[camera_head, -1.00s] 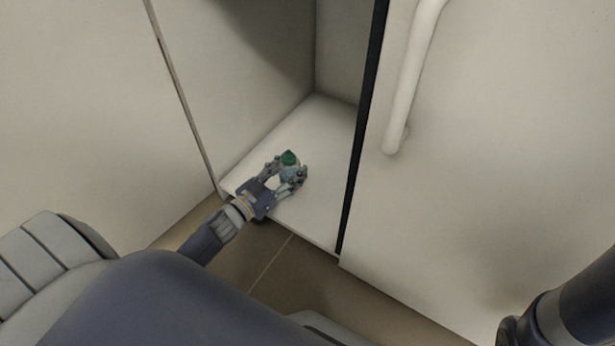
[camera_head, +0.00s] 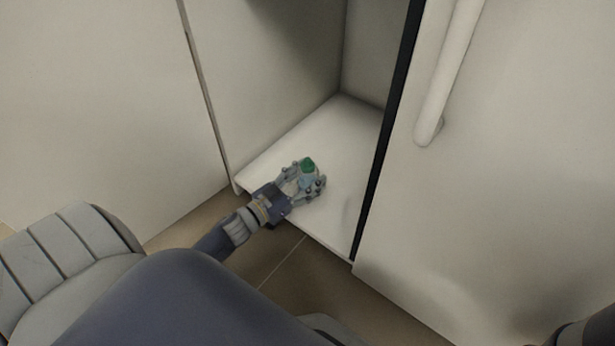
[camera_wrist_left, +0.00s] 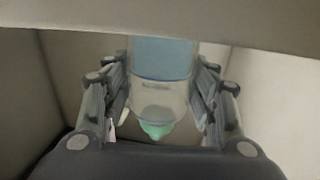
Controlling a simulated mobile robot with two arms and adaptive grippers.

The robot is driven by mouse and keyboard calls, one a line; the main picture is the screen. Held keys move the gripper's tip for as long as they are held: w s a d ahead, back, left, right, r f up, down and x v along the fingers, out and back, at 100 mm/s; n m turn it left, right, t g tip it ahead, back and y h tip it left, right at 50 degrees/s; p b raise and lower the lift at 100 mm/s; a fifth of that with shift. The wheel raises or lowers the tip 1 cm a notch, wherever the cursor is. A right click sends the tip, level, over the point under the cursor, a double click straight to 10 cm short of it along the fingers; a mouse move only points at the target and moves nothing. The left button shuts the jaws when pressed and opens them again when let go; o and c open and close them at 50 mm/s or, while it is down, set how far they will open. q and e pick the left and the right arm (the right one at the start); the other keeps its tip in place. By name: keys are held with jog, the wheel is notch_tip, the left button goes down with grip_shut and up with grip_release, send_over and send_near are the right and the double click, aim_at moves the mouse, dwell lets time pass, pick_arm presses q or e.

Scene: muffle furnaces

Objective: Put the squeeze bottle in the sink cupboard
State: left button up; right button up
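The squeeze bottle (camera_head: 308,174) has a green cap and a pale blue body. It is just inside the front of the open cupboard (camera_head: 345,160), over its white floor. My left gripper (camera_head: 307,178) reaches in from the lower left, its fingers closed around the bottle. In the left wrist view the bottle (camera_wrist_left: 162,65) is between the two fingers (camera_wrist_left: 162,90), green cap towards the bottom of the picture. A pale band hides its other end. I cannot tell whether the bottle touches the floor. My right gripper is out of view.
A door with a long handle (camera_head: 445,80) is to the right of the opening, past a dark vertical edge (camera_head: 390,130). A pale panel (camera_head: 100,110) bounds it on the left. The cupboard floor behind the bottle is clear. Brown tiles (camera_head: 265,255) lie in front.

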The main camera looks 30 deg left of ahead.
pick_arm(q)
jog(key=shift+o, duration=0.2)
jog(key=shift+r, duration=0.2)
jog(key=p+v, duration=0.4)
jog(key=v, duration=0.8)
